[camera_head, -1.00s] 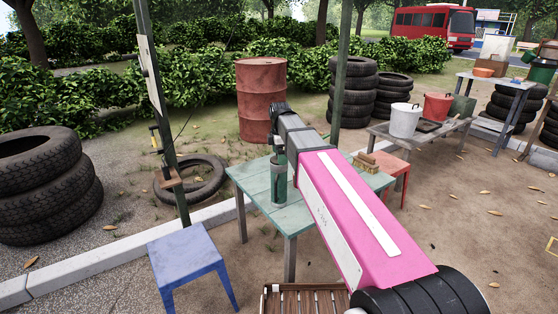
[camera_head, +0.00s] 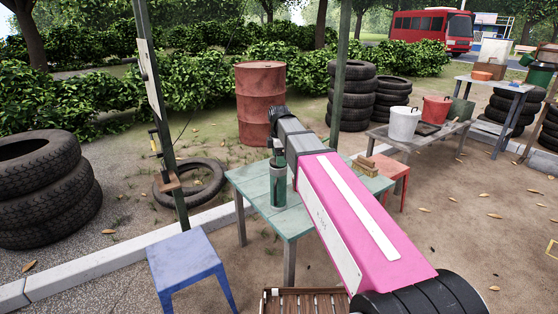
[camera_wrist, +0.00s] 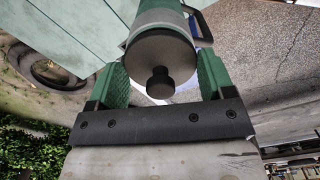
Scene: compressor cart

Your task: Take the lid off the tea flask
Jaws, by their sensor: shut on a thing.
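The tea flask (camera_head: 278,190) is a dark green and grey cylinder standing upright on the pale green table (camera_head: 250,185). Its round grey lid (camera_wrist: 161,48) with a dark knob on top fills the middle of the wrist view. My gripper (camera_head: 278,148) is above the flask, with its fingers down at the flask's top. In the wrist view its green fingers (camera_wrist: 161,75) lie on either side of the lid, shut on it. The lid appears seated on the flask; the contact is partly hidden.
A blue stool (camera_head: 188,262) stands front left and a red stool (camera_head: 395,172) behind the table at right. Small wooden blocks (camera_head: 366,165) lie on the table's right side. A green post (camera_head: 170,130) rises at left. A rusty drum (camera_head: 261,98) stands behind.

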